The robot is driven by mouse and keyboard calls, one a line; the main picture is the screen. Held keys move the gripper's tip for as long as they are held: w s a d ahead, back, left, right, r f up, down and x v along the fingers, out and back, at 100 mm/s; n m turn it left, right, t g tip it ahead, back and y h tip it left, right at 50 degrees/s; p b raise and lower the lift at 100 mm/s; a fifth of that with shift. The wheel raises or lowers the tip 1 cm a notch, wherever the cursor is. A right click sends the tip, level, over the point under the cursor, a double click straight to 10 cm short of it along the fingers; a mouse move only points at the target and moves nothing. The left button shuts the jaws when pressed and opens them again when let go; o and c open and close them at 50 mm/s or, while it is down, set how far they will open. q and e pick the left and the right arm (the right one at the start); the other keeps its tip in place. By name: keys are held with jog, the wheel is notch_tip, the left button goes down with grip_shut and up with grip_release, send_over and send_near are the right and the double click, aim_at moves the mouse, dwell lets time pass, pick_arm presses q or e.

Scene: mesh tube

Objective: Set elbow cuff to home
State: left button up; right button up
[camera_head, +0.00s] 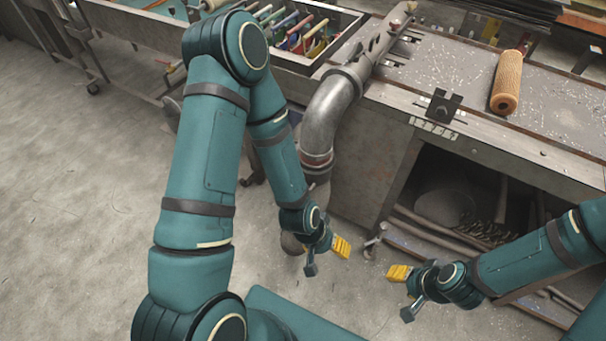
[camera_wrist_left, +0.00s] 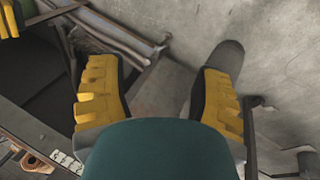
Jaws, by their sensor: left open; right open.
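A grey metal elbow pipe (camera_head: 322,112) bends down off the left end of the workbench in the head view. Near its lower end is a reddish-edged band (camera_head: 317,160), which looks like the elbow cuff; I cannot tell its setting. My left gripper (camera_head: 327,261) is open below and beside the pipe's lower end, apart from the cuff. My right gripper (camera_head: 403,293) is open and empty in front of the bench, facing left.
An orange mesh tube (camera_head: 507,82) lies on the workbench top (camera_head: 450,75), behind a dark bracket (camera_head: 438,105). A tray (camera_head: 335,32) of colored-handled tools stands at the back. The bench's open shelf (camera_head: 445,195) holds dark items.

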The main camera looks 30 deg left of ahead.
pick_arm(q)
jog(key=shift+f, duration=0.1)
jog(key=c, duration=0.4)
jog(key=w+a+f+n+t+h+b, duration=0.3)
jog(key=w+a+n+t+h+b, duration=0.1)
jog(key=w+a+n+t, duration=0.3)
jog(key=s+a+r+n+t+y+b, duration=0.1)
jog(key=s+a+n+t, duration=0.1)
jog(key=a, duration=0.5)
jog(key=s+a+r+n+t+b, duration=0.1)
jog(key=a+r+n+t+b, duration=0.15)
jog(key=a, duration=0.45)
jog(key=x, duration=1.3)
jog(key=shift+w+d+f, duration=0.1)
jog(key=shift+w, duration=0.15)
jog(key=shift+c, duration=0.5)
grip_shut()
